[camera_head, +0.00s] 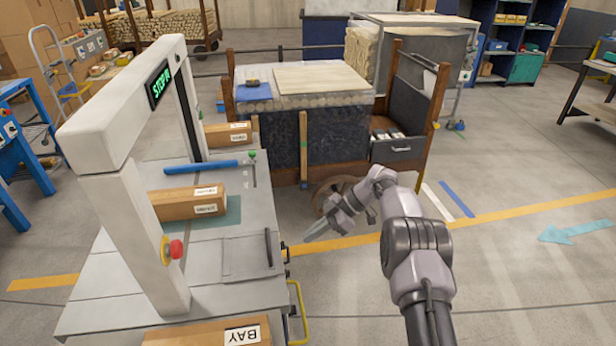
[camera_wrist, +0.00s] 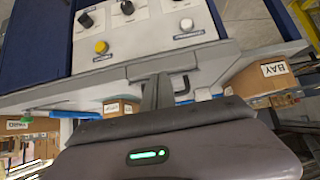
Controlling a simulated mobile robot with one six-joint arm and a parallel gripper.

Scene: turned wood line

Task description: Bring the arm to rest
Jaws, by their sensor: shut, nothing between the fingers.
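My arm (camera_head: 413,245) reaches up from the lower right in the head view and bends to the left at its top. My gripper (camera_head: 313,233) points left and down, just right of the grey machine table (camera_head: 235,220), and is held above the floor. In the wrist view my gripper (camera_wrist: 158,92) shows its fingers together with nothing between them. Behind them is a control panel (camera_wrist: 140,38) with black knobs, a yellow button and a white button. I cannot tell how far the fingers are from the panel.
The machine has a white arch (camera_head: 120,110) with a red button (camera_head: 176,249) and a yellow handle (camera_head: 299,312). A wooden cart (camera_head: 392,141) with a drawer stands behind my gripper. The floor (camera_head: 530,270) to the right is clear.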

